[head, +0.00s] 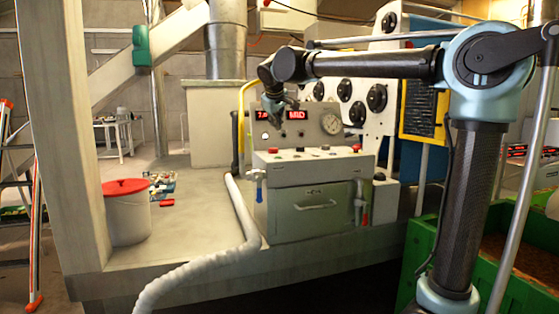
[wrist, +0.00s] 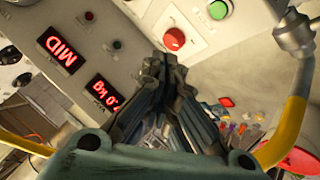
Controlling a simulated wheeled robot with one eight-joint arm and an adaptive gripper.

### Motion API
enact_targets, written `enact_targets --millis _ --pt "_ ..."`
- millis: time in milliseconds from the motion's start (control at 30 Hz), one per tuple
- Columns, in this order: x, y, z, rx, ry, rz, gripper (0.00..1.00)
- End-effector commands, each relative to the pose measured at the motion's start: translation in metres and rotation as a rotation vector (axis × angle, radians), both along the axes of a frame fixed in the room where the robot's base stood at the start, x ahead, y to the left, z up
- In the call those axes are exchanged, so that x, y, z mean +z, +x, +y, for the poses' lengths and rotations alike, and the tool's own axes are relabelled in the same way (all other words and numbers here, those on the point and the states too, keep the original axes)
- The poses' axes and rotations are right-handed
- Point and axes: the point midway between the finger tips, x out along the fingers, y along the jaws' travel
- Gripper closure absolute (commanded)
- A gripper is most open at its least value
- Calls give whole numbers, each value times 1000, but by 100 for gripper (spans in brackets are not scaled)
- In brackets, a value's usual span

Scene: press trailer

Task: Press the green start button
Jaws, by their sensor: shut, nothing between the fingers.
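The green button (wrist: 218,10) shows in the wrist view near the top edge, on a pale panel beside a larger red button (wrist: 174,39). My gripper (wrist: 165,60) is shut and empty. In the picture its fingertips lie just below the red button, with the green button up and to the right; I cannot tell their distance from the panel. In the head view my gripper (head: 278,123) hangs in front of the machine's upright display panel, above the sloping control ledge (head: 315,157). I cannot make out the green button there.
Red lit displays (wrist: 62,49) and a round gauge (head: 331,124) are on the upright panel. A yellow pipe (head: 241,125) runs up beside the machine. A white bucket with a red lid (head: 124,187) stands at left. A pale hose (head: 240,215) crosses the platform.

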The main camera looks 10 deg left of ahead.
Motion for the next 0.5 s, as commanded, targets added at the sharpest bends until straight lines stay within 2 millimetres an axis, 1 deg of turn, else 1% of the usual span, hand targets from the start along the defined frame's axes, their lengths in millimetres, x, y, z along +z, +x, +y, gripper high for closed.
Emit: enact_targets --millis 133,233,500 --pt "-3 0 0 0 0 0 100" --pt "-9 0 0 0 0 0 100" --pt "-39 0 -1 -1 0 1 100"
